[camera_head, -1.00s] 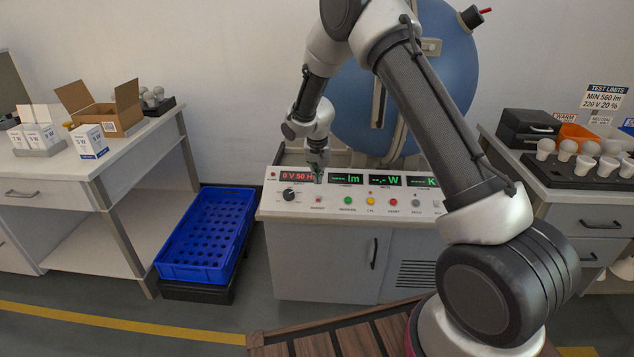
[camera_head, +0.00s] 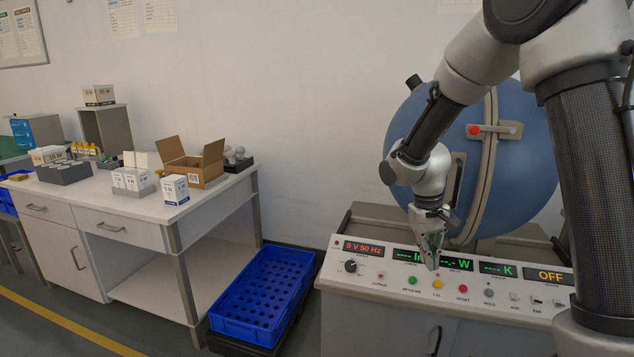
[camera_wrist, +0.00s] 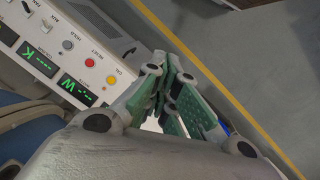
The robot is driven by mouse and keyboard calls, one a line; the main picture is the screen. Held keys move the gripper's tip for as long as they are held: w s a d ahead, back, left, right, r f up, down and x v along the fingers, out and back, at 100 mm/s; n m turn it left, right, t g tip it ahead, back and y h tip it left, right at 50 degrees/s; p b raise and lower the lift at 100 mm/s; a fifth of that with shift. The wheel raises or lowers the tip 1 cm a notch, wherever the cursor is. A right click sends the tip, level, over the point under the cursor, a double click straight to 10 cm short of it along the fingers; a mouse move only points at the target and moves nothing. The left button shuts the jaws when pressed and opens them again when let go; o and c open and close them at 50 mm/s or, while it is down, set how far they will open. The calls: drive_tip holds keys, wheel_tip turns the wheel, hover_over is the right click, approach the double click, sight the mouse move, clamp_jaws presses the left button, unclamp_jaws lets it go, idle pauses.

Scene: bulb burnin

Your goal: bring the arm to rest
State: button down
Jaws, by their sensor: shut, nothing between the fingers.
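My gripper (camera_head: 433,259) hangs in front of the control panel (camera_head: 395,277), pointing down, with its fingers closed and empty. In the wrist view the green-padded fingers (camera_wrist: 175,88) lie close together beside the panel's buttons. My arm comes in from the upper right of the head view and bends down over the panel. Whether the fingertips touch the panel cannot be told. The displays read 0 V 50 Hz, dashes with W and K, and OFF; the gripper partly hides the lm display.
The blue sphere (camera_head: 540,130) stands behind the panel. A blue crate (camera_head: 225,328) is on the floor to its left. A white table (camera_head: 140,205) holds an open carton (camera_head: 205,170) and small boxes. In the wrist view, floor with a yellow line (camera_wrist: 215,85) shows beyond the fingers.

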drive_tip(key=s+d+r+t, duration=0.2)
drive_tip(key=s+d+r, duration=0.2)
drive_tip(key=s+r, duration=0.5)
drive_tip(key=s+d+r+m+t+y, duration=0.1)
drive_tip(key=s+d+r+t, duration=0.2)
drive_tip(key=s+r, duration=0.6)
drive_tip(key=shift+s+d+r+y, duration=0.3)
drive_tip(key=shift+s+d, duration=0.55)
drive_tip(key=shift+s, duration=1.7)
